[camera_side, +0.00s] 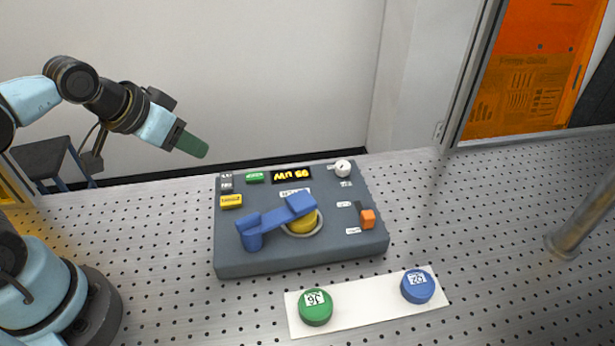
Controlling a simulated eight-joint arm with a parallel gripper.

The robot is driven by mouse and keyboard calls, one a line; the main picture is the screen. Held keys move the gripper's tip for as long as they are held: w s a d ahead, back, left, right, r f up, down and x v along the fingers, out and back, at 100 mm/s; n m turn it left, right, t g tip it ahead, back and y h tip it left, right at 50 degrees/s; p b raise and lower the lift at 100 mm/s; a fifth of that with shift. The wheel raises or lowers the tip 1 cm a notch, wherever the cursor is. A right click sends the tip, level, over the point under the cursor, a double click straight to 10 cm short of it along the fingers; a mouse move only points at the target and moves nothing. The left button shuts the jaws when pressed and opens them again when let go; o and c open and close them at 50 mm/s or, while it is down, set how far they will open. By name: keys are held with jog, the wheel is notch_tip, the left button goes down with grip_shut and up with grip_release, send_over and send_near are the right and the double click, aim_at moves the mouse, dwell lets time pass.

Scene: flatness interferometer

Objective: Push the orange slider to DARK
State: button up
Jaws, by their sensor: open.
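The orange slider (368,218) is a small block at the right side of the grey instrument box (240,262). It sits at the front end of a short dark slot, between two small white labels. The label lettering is too small to read. My gripper (203,150) is in the air at the upper left, behind and left of the box, well apart from the slider. Its green fingers show nearly edge-on, with nothing seen between them.
The box also carries a blue swing arm (275,217) over a yellow disc (303,223), a white knob (343,168), a yellow block (231,201) and a lit display (291,175). In front, a white strip (360,310) bears a green puck (315,307) and a blue puck (417,286). A metal post (580,225) stands right.

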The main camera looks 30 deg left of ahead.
jog(key=shift+o, duration=0.4)
notch_tip(320, 180, up, 3)
jog(key=n+g, duration=0.7)
jog(key=n, duration=0.2)
send_over(369, 217)
notch_tip(369, 217, down, 12)
jog(key=shift+r, duration=0.1)
grip_shut()
